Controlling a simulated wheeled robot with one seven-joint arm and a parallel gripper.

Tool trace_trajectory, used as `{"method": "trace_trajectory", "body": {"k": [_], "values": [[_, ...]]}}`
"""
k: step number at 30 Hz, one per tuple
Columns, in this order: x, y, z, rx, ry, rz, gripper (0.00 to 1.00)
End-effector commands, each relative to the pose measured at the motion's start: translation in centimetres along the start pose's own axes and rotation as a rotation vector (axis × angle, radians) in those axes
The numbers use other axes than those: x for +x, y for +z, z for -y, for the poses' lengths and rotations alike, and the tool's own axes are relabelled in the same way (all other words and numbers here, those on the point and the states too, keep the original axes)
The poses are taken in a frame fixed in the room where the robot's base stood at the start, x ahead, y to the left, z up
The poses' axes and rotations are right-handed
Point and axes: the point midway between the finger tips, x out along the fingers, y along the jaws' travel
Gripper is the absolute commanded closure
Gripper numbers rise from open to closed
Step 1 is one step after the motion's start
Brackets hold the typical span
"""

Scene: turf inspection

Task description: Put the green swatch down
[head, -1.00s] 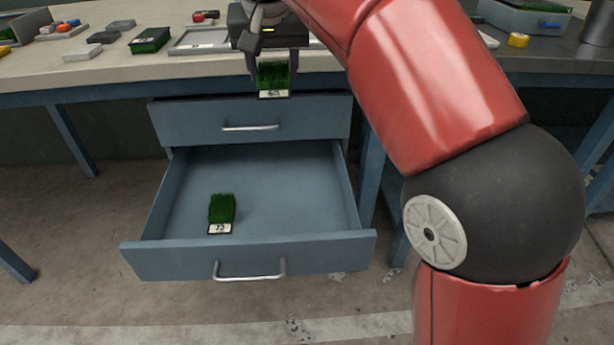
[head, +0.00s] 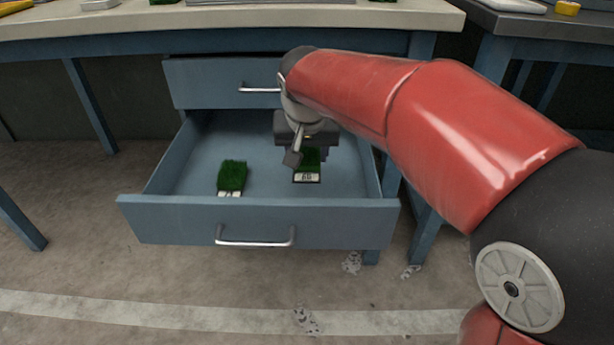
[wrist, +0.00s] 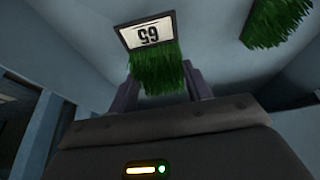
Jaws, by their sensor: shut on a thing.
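The green swatch (head: 309,160) is a tuft of grass-like turf with a white, dark-framed number label at one end. My gripper (head: 306,155) is shut on it, inside the open lower drawer (head: 170,217), in the right half. In the wrist view the swatch (wrist: 160,76) sits between the two fingers, its label at the far end. I cannot tell whether the swatch touches the drawer floor. A second green swatch (head: 232,176) lies in the drawer to the left, apart from the held one; it also shows in the wrist view (wrist: 279,22).
The upper drawer (head: 215,84) above is nearly shut, with a metal handle. The drawer's side walls and front enclose the space around my gripper. Drawer floor is bare between and behind the swatches. The workbench top (head: 235,18) holds several items at its edge.

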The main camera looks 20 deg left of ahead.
Motion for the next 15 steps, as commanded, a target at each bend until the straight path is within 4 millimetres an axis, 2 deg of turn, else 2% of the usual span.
{"method": "trace_trajectory", "body": {"k": [5, 12, 15], "values": [[1.1, 0.5, 0.0, -0.001, 0.000, 0.000, 0.75], [4.3, 1.9, 0.1, -0.003, 0.001, 0.002, 0.75], [4.7, 1.9, 0.0, -0.002, 0.000, -0.001, 0.75]]}}
